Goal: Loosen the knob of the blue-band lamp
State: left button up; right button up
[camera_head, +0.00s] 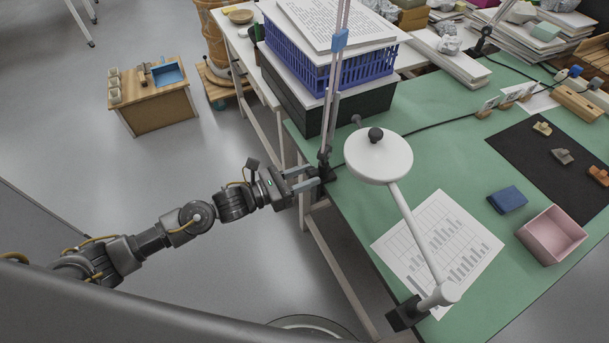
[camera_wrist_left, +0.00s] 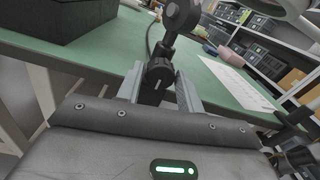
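The blue-band lamp (camera_head: 340,40) is a thin upright pole with a blue band, clamped at the green table's left edge. Its dark clamp (camera_head: 326,168) is low on the pole; in the left wrist view a dark jointed clamp part (camera_wrist_left: 158,78) stands ahead. My left gripper (camera_head: 317,175) reaches this clamp from the left. In the left wrist view its two pale fingers (camera_wrist_left: 160,88) stand apart, one on each side of the dark part, with no clear grip. The knob is hard to tell from the clamp. My right gripper is not in view.
A second lamp with a round white head (camera_head: 379,160) leans over the green table (camera_head: 450,150). A dark box (camera_head: 300,108) under a blue basket (camera_head: 345,70) stands just behind the pole. A printed sheet (camera_head: 440,245), a blue block (camera_head: 507,199) and a pink box (camera_head: 550,235) lie right.

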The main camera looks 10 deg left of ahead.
pick_arm(q)
jog(key=c, duration=0.6)
jog(key=shift+o, duration=0.2)
jog(key=n, duration=0.2)
jog(key=shift+n, duration=0.4)
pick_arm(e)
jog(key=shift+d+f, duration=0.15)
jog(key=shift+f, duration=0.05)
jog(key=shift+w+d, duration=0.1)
pick_arm(q)
jog(key=o, duration=1)
jog(key=shift+c, duration=0.2)
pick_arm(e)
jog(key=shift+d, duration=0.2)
